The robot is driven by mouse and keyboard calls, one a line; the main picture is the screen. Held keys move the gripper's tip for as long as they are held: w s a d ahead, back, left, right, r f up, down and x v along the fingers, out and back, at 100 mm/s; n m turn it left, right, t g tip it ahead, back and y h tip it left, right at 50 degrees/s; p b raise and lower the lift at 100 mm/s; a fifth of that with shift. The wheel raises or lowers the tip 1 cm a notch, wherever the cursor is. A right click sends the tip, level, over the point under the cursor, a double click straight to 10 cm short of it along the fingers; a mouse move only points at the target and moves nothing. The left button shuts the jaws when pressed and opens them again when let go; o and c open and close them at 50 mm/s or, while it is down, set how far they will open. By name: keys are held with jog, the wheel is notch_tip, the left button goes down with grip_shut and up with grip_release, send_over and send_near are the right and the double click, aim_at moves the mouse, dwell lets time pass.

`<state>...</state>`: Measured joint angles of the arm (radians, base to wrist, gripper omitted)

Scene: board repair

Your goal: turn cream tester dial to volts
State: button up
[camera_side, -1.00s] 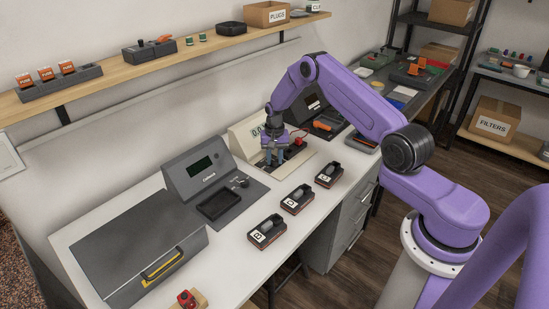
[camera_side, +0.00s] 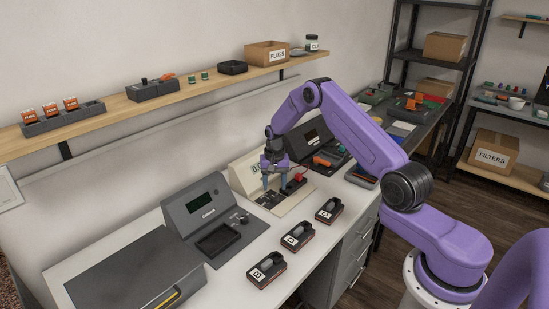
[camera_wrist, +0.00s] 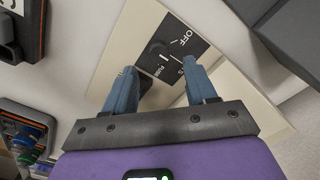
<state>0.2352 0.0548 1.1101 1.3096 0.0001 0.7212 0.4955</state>
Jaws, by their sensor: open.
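The cream tester (camera_side: 243,178) stands at the back of the white bench, its display partly hidden by my gripper. In the wrist view its cream face (camera_wrist: 105,73) frames a dark panel with the words OFF and FUSE around a dark dial (camera_wrist: 158,48). The dial's exact pointing is too small to tell, and I cannot read a volts mark. My gripper (camera_wrist: 161,67) is open and empty, pointing down over the tester. The dial shows between and just beyond its blue fingertips, apparently untouched. My gripper also shows in the side view (camera_side: 276,186).
A red-topped part (camera_side: 299,178) sits right of my fingers. A grey tester (camera_side: 207,211) stands to the left. Several dark lettered blocks, one of them here (camera_side: 267,270), line the bench front. A shelf (camera_side: 200,88) runs along the wall above.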

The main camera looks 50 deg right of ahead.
aim_at(274, 197)
notch_tip(274, 197, up, 13)
jog(key=shift+f, duration=0.15)
dwell(0.4)
jog(key=s+a+r+n, duration=0.5)
jog(key=s+a, duration=0.2)
jog(key=a, duration=0.4)
jog(key=s+a+r+n, duration=0.45)
jog(key=s+a, duration=0.35)
jog(key=a, duration=0.3)
jog(key=s+n, duration=1.2)
jog(key=s, duration=1.4)
jog(key=shift+s+r, duration=0.3)
jog(key=shift+s, duration=0.1)
